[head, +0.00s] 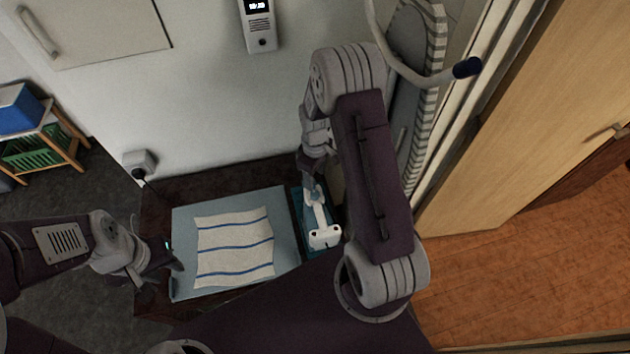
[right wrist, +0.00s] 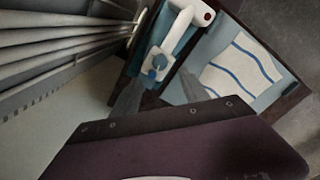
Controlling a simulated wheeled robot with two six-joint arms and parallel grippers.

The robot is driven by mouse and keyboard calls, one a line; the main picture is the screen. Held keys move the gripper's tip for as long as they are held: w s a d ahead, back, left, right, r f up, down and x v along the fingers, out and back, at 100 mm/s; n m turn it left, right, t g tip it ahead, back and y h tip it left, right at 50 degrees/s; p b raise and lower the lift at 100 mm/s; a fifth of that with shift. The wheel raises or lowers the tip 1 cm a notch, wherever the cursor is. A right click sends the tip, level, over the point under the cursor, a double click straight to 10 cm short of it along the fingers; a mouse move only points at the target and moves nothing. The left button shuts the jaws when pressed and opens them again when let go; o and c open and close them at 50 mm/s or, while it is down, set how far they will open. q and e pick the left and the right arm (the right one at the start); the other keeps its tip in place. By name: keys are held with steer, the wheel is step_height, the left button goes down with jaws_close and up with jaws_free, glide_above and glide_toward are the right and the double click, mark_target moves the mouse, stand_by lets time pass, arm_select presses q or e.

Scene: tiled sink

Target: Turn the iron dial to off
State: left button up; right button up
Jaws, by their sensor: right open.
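The white iron (head: 322,232) stands on a teal strip at the right end of the table; it also shows in the right wrist view (right wrist: 178,32). Two small blue round parts show on the iron's near end in the right wrist view; one may be the dial (right wrist: 160,61), but its setting is too small to read. My right gripper (right wrist: 162,84) is open, its two grey fingers on either side of that end. I cannot tell whether they touch it. My left gripper (head: 176,258) is by the table's left edge, away from the iron; its jaws are unclear.
A striped cloth (head: 235,246) lies on the light blue board (head: 285,213) left of the iron. A wall socket with a plug (head: 138,162) is at the back left.

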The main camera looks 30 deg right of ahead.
mark_target(315, 193)
steer(key=m+b, duration=0.3)
steer(key=m, duration=0.2)
steer(key=m+b, duration=0.3)
steer(key=m, duration=0.3)
steer(key=m+b, duration=0.2)
steer(key=m, duration=0.4)
steer(key=shift+s+f+b, duration=0.15)
steer(key=shift+f+b, duration=0.15)
steer(key=shift+b, duration=0.1)
steer(key=shift+w+r, duration=0.2)
step_height(315, 193, down, 9)
steer(key=shift+f, duration=0.1)
